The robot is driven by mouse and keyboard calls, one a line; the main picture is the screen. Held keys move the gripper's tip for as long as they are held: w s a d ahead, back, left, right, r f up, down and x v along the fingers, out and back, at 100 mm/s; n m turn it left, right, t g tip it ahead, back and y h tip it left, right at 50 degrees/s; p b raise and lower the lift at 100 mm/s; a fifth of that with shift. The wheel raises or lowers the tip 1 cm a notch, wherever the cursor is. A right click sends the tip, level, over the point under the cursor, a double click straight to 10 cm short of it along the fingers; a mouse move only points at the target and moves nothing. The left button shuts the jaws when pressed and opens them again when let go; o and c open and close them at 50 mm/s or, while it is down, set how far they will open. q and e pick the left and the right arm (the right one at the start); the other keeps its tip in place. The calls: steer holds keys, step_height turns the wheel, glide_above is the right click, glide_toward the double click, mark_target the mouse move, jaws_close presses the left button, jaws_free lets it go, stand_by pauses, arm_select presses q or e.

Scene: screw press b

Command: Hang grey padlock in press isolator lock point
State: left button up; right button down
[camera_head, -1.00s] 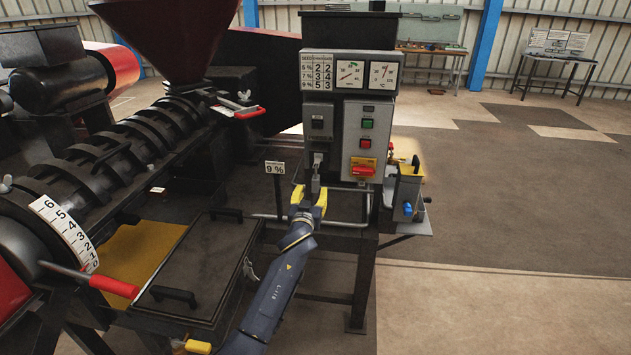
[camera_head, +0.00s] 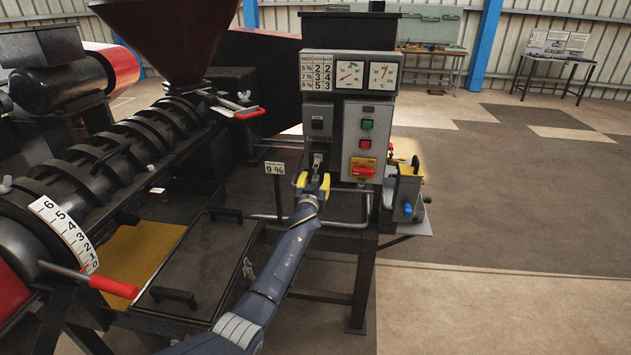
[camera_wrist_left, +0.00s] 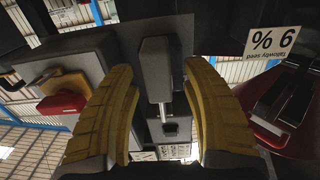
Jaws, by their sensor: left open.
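The grey padlock (camera_wrist_left: 155,68) is between the two yellow fingers of my open left gripper (camera_head: 313,183), with a gap on each side in the left wrist view (camera_wrist_left: 165,110). Its bright shackle meets a small grey plate with a dark slot (camera_wrist_left: 171,130); I cannot tell how it is hooked there. In the head view the padlock (camera_head: 317,170) shows small below a grey switch box (camera_head: 319,125). The press isolator, a red handle on a yellow plate (camera_head: 363,168), is right of the gripper; it also shows in the wrist view (camera_wrist_left: 62,95). Its lock point cannot be made out.
The control panel (camera_head: 378,120) rises just behind the gripper. A "9 %" sign (camera_head: 275,168) stands to its left. A clamp-like fixture with a blue knob (camera_head: 408,190) is at the right. The press barrel (camera_head: 110,165) and a red-gripped lever (camera_head: 112,287) fill the left.

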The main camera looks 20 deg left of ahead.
arm_select(q)
jaws_close()
stand_by(0.3)
stand_by(0.6)
